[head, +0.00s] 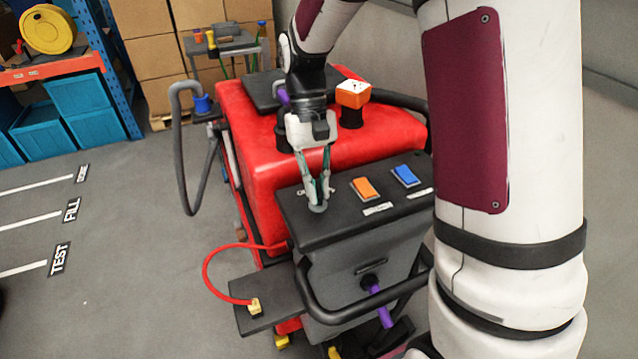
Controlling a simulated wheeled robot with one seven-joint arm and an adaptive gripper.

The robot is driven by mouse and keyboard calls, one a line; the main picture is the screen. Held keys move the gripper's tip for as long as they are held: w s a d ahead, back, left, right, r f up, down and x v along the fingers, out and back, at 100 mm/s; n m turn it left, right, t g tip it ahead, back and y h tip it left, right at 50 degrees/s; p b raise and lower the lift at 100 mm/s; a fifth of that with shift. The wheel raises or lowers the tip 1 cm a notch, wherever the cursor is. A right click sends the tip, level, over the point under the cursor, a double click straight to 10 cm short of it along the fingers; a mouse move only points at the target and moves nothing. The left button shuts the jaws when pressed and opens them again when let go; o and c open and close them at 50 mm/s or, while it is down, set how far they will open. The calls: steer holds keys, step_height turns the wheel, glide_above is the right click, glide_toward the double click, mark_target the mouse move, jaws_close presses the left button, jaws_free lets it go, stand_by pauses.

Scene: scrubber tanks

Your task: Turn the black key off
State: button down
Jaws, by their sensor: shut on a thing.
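My gripper (318,206) points down onto the left part of the dark grey control panel (330,230) of the red scrubber machine. Its fingers are close together at the panel top and are shut on the black key. The key itself is hidden by the fingertips, so I cannot tell which way it is turned. Small white markings show on the panel on either side of the fingers.
An orange switch (365,189) and a blue switch (406,176) are right of my gripper. An orange-and-white block (353,94) stands on the red tank (250,125). A red hose (208,268) loops at left. Open floor (130,300) lies further left.

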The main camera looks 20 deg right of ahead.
steer(key=shift+r+n+h, duration=0.1)
steer(key=shift+n+h, duration=0.2)
steer(key=shift+n, duration=0.4)
steer(key=c, duration=1.7)
jaws_free()
steer(key=shift+o, duration=0.2)
steer(key=v, duration=1.2)
